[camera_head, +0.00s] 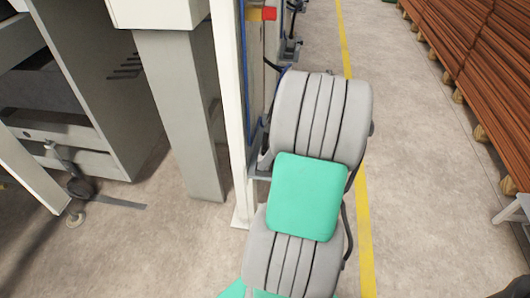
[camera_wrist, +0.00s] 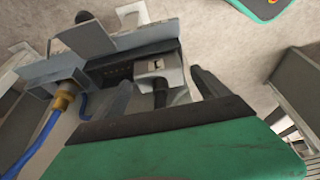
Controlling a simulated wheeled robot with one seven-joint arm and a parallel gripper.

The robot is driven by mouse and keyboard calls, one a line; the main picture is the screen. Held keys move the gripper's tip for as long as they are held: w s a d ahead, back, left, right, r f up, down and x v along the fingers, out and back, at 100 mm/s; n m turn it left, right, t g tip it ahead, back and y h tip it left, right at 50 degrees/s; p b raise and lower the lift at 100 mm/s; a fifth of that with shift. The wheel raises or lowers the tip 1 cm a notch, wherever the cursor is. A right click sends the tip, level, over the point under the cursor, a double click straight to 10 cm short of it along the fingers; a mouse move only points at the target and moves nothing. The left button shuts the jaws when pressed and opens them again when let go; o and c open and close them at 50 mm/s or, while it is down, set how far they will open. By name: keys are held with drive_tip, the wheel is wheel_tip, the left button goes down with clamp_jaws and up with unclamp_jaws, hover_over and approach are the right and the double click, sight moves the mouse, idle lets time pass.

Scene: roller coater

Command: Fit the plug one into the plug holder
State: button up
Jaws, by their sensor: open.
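In the wrist view my gripper (camera_wrist: 160,80) is open, one dark finger on each side of a black plug (camera_wrist: 159,95). The fingers look apart from the plug. A pale, squarish fitting (camera_wrist: 158,66) lies just beyond the plug, against a grey metal bracket and dark housing (camera_wrist: 110,72). This seems to be the plug holder area, but I cannot tell whether the plug sits in it. The plug's lower end is hidden by my gripper's body. In the head view my own arm hides the gripper, plug and holder.
A brass fitting with a blue hose (camera_wrist: 62,102) stands left of the bracket. In the head view a white post (camera_head: 229,110) and grey machine cabinet (camera_head: 95,70) stand left.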

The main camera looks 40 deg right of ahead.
drive_tip(key=p+v, duration=0.3)
drive_tip(key=v, duration=0.7)
drive_tip(key=shift+s+r, duration=0.15)
drive_tip(key=shift+r, duration=0.1)
